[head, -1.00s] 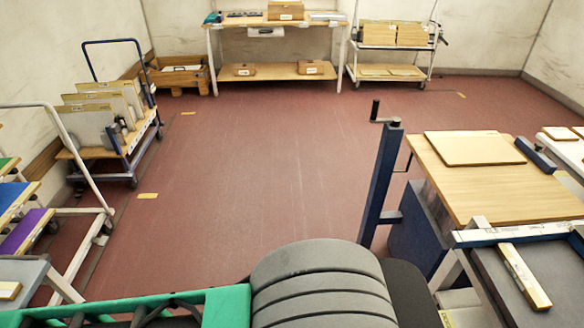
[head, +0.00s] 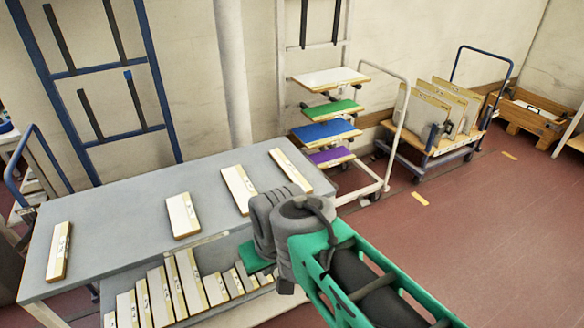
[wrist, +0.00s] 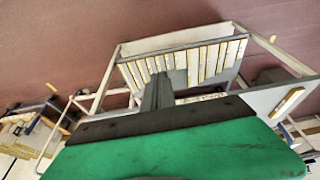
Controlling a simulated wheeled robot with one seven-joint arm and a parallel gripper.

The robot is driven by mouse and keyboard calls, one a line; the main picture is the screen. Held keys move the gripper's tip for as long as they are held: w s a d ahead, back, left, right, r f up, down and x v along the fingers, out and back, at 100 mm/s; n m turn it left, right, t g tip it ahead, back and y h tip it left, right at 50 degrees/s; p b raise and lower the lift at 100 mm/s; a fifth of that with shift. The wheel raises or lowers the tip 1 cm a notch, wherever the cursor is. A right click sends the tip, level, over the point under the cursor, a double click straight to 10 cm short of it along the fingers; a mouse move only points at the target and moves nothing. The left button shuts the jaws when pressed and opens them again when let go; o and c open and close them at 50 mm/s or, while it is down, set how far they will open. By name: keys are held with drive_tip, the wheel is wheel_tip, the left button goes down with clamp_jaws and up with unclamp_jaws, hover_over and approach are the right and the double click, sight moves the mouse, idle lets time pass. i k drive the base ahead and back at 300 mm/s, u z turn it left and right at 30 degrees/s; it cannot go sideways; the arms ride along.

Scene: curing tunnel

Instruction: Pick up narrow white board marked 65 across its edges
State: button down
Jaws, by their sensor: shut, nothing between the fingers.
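Several narrow white boards with tan edges lie apart on a grey table (head: 130,222): one at the left (head: 59,250), one left of the middle (head: 183,215), one right of the middle (head: 239,188) and one at the right end (head: 291,168). Their marks are too small to read, so I cannot tell which is 65. More white boards (head: 172,285) of graded lengths stand in a row below the table top; they also show in the wrist view (wrist: 205,63). My gripper (wrist: 158,80) is shut and empty, apart from the boards. In the head view my arm hides its fingers.
A tiered trolley (head: 328,130) with coloured shelves stands behind the table's right end. A blue-handled cart (head: 440,150) with upright panels and a wooden crate (head: 540,118) are farther right. A blue frame (head: 155,70) stands behind the table. Red floor (head: 490,220) at the right is clear.

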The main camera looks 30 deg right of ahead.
sight(290, 172)
drive_tip(key=u, duration=4)
drive_tip(key=k, duration=2.3)
drive_tip(key=z, duration=0.7)
